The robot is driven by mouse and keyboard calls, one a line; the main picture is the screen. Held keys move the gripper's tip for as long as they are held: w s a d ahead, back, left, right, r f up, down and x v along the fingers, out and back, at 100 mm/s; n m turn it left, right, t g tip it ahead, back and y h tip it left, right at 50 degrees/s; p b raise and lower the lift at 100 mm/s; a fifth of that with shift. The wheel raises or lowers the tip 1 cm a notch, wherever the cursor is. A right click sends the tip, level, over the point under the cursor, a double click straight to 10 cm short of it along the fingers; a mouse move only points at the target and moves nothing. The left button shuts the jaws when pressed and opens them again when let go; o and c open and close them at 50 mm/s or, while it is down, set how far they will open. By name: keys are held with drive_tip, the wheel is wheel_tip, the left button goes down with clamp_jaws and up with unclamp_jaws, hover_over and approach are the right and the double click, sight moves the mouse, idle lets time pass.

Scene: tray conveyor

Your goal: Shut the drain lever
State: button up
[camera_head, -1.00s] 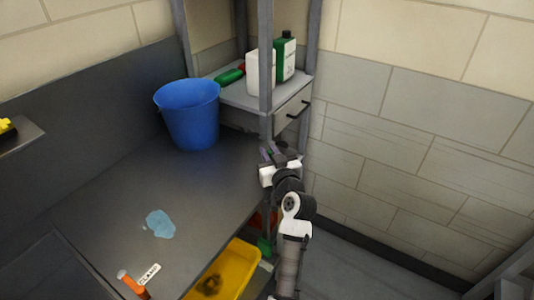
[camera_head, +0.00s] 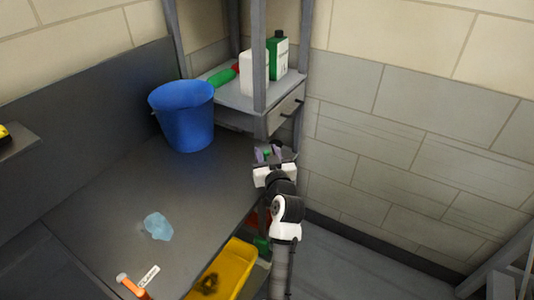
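No lever marked as the drain lever can be made out. An orange lever (camera_head: 130,285) lies at the bottom left on the grey worktop, beside a small white label (camera_head: 149,275) that seems to read CLAMP. My gripper (camera_head: 268,154) is at the worktop's right end, by the shelf post and far from the orange lever. Its two purple fingers point away from the camera and stand apart. A small green spot shows between them; I cannot tell whether it is touched or lies behind.
A blue bucket (camera_head: 184,117) stands at the back of the worktop (camera_head: 120,200), with a pale blue patch (camera_head: 158,226) nearer. A shelf (camera_head: 230,92) holds white (camera_head: 254,73) and green (camera_head: 277,55) containers. A yellow bin (camera_head: 231,268) sits below the worktop's front edge.

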drive_tip(key=b+v, duration=0.4)
drive_tip(key=v, duration=0.9)
drive_tip(key=shift+s, duration=0.4)
